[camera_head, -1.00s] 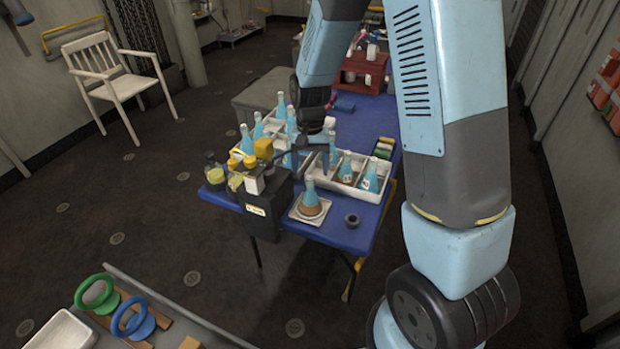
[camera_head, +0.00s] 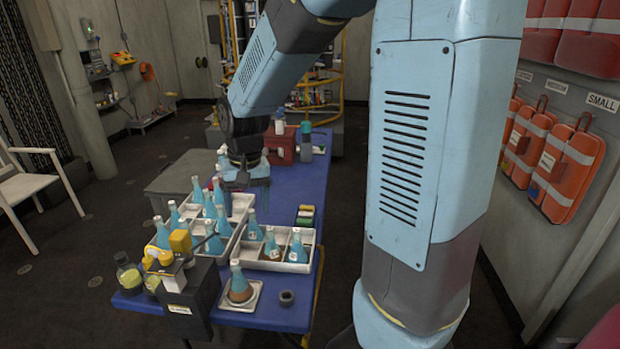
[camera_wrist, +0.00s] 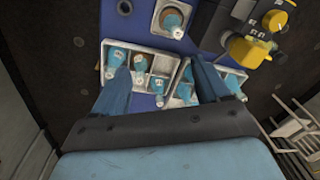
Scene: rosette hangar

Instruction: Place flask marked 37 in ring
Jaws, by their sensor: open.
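Several blue flasks stand in two pale divided trays: the nearer tray (camera_head: 262,264) and the farther-left tray (camera_head: 236,236). Another flask (camera_head: 237,272) stands alone on a small square tray (camera_head: 254,304) at the near edge, its lower part brown. Their labels are too small to read, so I cannot tell which is marked 37. A small dark ring (camera_head: 286,297) lies empty beside the square tray. My gripper (camera_wrist: 165,82) is open and empty above the trays, its fingers pointing at the flasks. In the head view it is partly hidden behind my arm.
The trays stand on a blue table (camera_head: 305,215). A dark box with yellow-topped gear (camera_head: 180,245) and yellowish bottles (camera_head: 128,272) crowd the near left corner. A red case (camera_head: 282,146) stands at the far end. A white chair (camera_head: 28,185) is at left.

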